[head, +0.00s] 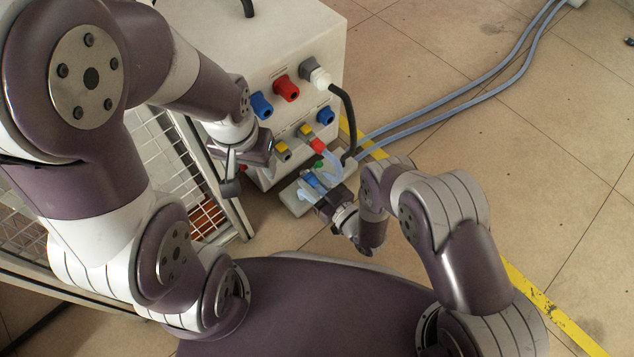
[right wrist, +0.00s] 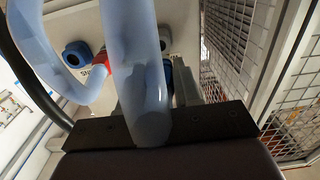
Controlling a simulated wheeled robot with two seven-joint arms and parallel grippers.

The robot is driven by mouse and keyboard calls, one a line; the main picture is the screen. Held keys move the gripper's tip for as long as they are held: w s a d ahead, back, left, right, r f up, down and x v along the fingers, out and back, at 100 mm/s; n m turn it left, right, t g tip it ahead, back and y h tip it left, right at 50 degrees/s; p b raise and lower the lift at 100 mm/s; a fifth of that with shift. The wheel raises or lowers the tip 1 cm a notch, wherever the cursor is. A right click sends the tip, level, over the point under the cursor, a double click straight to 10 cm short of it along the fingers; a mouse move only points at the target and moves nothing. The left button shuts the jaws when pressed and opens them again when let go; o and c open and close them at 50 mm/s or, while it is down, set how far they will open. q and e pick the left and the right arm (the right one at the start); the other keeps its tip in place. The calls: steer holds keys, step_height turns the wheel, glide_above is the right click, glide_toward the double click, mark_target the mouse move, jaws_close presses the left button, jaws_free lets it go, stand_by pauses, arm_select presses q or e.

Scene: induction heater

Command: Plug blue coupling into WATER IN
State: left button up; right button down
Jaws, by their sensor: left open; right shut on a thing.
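The white heater box (head: 290,50) has coloured fittings on its front. The blue coupling (head: 312,180) is at the end of a pale blue hose, low in front of the box. My right gripper (head: 320,192) is shut on it. In the right wrist view the hose (right wrist: 142,70) covers most of the grip, and some blue (right wrist: 183,78) shows beside it. A red coupling (head: 318,146) with a hose sits at a yellow-marked port. Another yellow-marked port (head: 283,149) is left of it. The port labels are too small to read. My left gripper (head: 230,178) is open and empty beside the box.
Blue fittings (head: 261,105), a red one (head: 286,88) and a black cable (head: 348,115) are on the box. Two hoses (head: 470,92) cross the floor. A wire-mesh frame (head: 165,155) stands left. The tiled floor at right is mostly clear.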

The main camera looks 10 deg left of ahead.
steer(key=shift+b+x, duration=0.95)
steer(key=shift+x, duration=1.75)
steer(key=shift+w+a+b, duration=0.3)
steer(key=shift+w+a, duration=0.1)
steer(key=shift+a, duration=0.05)
steer(key=c, duration=0.7)
jaws_free()
